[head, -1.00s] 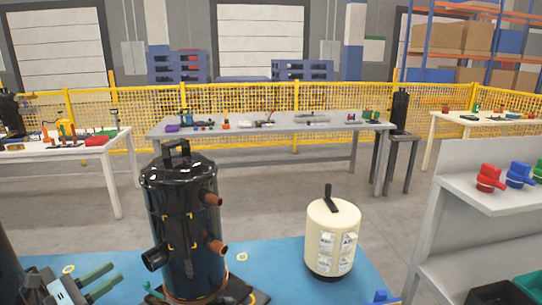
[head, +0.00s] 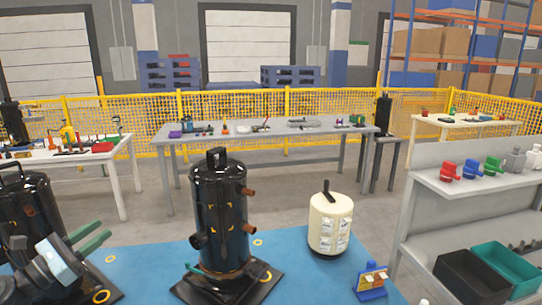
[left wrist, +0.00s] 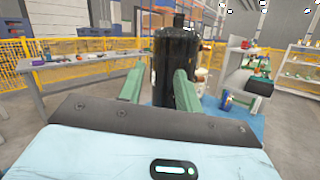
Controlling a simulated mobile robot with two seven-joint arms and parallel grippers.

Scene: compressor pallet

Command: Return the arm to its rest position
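My left gripper (head: 99,235) has green fingers and shows at the lower left of the head view. Its fingers are apart with nothing between them. In the left wrist view the two fingers (left wrist: 158,80) stand on either side of a black compressor (left wrist: 176,62) that is beyond them. In the head view a black compressor (head: 218,215) with copper stubs stands upright on a dark base, to the right of the gripper and apart from it. Another black compressor (head: 30,215) is at the left edge, partly hidden by my left arm. My right gripper is not in view.
A cream tank (head: 330,222) stands on the blue mat (head: 300,270). A grey shelf (head: 430,185) with coloured valves and two bins is at the right. A long grey table (head: 270,137) and a yellow fence (head: 440,103) are behind. Grey floor lies between mat and table.

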